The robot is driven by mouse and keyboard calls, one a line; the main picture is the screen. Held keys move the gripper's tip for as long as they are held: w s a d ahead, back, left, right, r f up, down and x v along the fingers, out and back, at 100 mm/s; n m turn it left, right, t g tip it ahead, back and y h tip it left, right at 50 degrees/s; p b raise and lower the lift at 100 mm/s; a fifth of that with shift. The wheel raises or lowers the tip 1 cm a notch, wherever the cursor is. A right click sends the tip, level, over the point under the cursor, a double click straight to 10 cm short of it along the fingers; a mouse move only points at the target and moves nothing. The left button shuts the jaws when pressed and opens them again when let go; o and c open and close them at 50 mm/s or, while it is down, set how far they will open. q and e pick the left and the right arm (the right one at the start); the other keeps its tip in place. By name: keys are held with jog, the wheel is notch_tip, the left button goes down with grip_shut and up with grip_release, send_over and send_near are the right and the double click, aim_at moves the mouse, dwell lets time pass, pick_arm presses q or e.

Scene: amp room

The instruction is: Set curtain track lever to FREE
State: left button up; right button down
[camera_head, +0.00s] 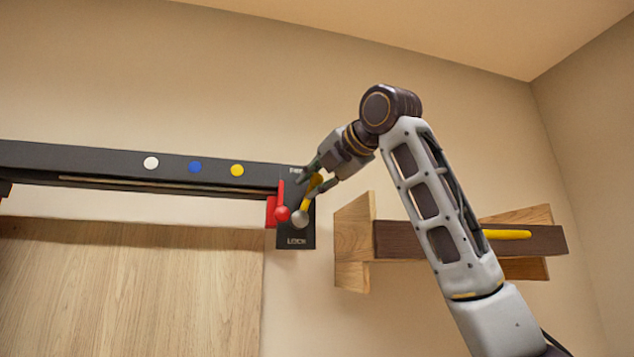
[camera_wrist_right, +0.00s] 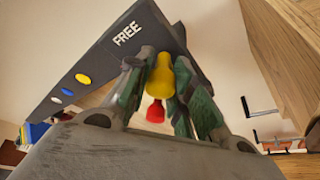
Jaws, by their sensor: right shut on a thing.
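The curtain track lever has a yellow handle (camera_head: 315,183) rising from a grey round pivot (camera_head: 300,218), tilted up and slightly right. It is mounted on a black plate (camera_head: 296,241) marked FREE at the top and LOCK at the bottom. My right gripper (camera_head: 318,177) is shut on the yellow handle near the upper part of the plate. In the right wrist view, the yellow handle (camera_wrist_right: 161,76) sits between the gripper's fingers (camera_wrist_right: 163,62), close to the word FREE. The fingers partly hide the handle. My left gripper is out of view.
The black curtain track (camera_head: 120,165), with white, blue and yellow dots, runs left from the plate. A red piece with a ball (camera_head: 282,213) sits beside the lever. A wooden wall bracket (camera_head: 354,245) with a dark beam stands to the right, behind my right arm.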

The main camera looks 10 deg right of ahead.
jog(key=c, duration=1.2)
grip_release()
jog(key=shift+a, duration=0.15)
jog(key=shift+c, duration=0.2)
jog(key=v, duration=1.2)
